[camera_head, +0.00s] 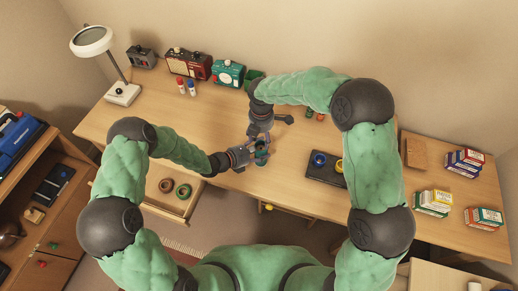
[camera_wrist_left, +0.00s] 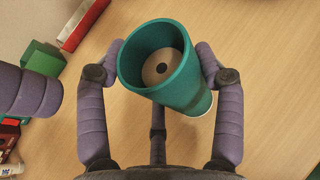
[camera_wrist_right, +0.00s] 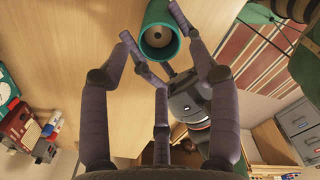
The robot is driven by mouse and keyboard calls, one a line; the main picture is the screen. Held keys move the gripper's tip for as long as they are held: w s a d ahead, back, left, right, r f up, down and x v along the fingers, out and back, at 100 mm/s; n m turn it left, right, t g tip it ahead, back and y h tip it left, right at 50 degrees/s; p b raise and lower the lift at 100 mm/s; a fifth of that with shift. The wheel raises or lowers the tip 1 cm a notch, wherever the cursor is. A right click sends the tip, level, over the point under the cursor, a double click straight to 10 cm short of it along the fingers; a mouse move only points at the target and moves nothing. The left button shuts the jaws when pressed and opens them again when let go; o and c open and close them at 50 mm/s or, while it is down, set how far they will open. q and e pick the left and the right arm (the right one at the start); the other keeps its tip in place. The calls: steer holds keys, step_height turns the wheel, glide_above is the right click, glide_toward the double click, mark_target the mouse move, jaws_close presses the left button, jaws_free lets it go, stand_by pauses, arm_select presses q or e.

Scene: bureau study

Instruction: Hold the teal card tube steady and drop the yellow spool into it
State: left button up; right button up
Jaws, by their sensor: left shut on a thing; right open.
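The teal card tube (camera_head: 261,158) stands at the desk's front part. My left gripper (camera_head: 248,156) is shut around its sides. In the left wrist view the tube (camera_wrist_left: 182,85) is between the fingers, mouth towards the camera. A tan disc with a dark centre hole (camera_wrist_left: 162,68) lies inside; I cannot tell whether it is a spool's end. My right gripper (camera_head: 262,136) is open and empty close to the tube's far side. In the right wrist view the tube's mouth (camera_wrist_right: 160,38) is beyond the fingers. A yellow round thing (camera_head: 339,165), perhaps a spool, sits on the dark tray, partly hidden by my right arm.
The dark tray (camera_head: 322,174) also holds a blue ring-like thing (camera_head: 319,159). Radios, a teal box (camera_head: 229,73) and a lamp (camera_head: 122,92) stand along the back. An open drawer (camera_head: 165,196) holds two rings. Small boxes (camera_head: 434,201) are at right. The desk left of the tube is clear.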

step_height(320, 180, up, 12)
stand_by(0.6)
arm_select(q)
steer(key=o, duration=1.2)
steer(key=shift+a, duration=0.1)
steer(key=v, duration=1.2)
